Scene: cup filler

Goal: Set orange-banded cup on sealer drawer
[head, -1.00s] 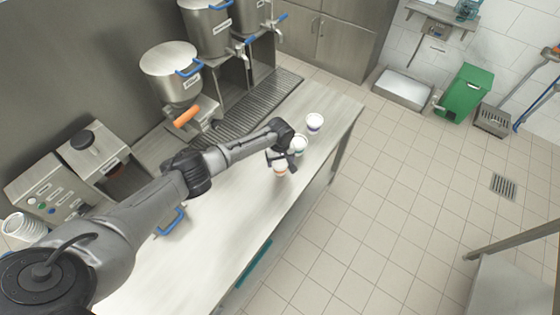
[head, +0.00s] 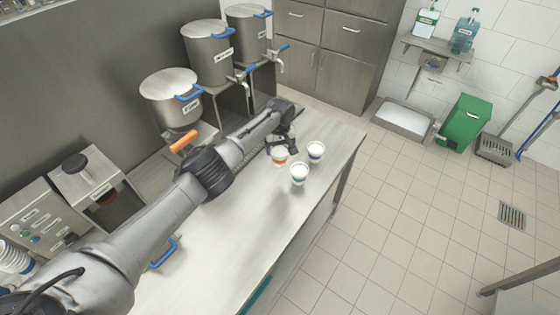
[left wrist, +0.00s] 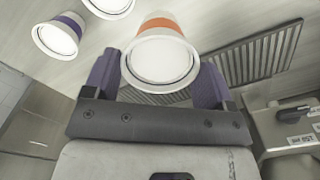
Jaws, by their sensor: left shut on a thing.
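The orange-banded cup (head: 279,156) is white with pale contents and held upright over the steel counter (head: 232,232). My left gripper (head: 281,148) is shut on it. In the left wrist view the cup (left wrist: 160,26) sits between the two fingers of the left gripper (left wrist: 160,80). I cannot tell how far its base is above the counter. The sealer appears to be the steel machine with buttons (head: 38,222) at the left. A blue handle (head: 164,252) shows in front of it, partly behind my arm; the drawer itself is mostly hidden. My right gripper is not in view.
A teal-banded cup (head: 299,174) and a purple-banded cup (head: 316,151) stand close to the right of the held cup. Steel dispensers (head: 209,55) with taps line the back. Stacked cups (head: 15,258) are at far left. The counter's front part is clear.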

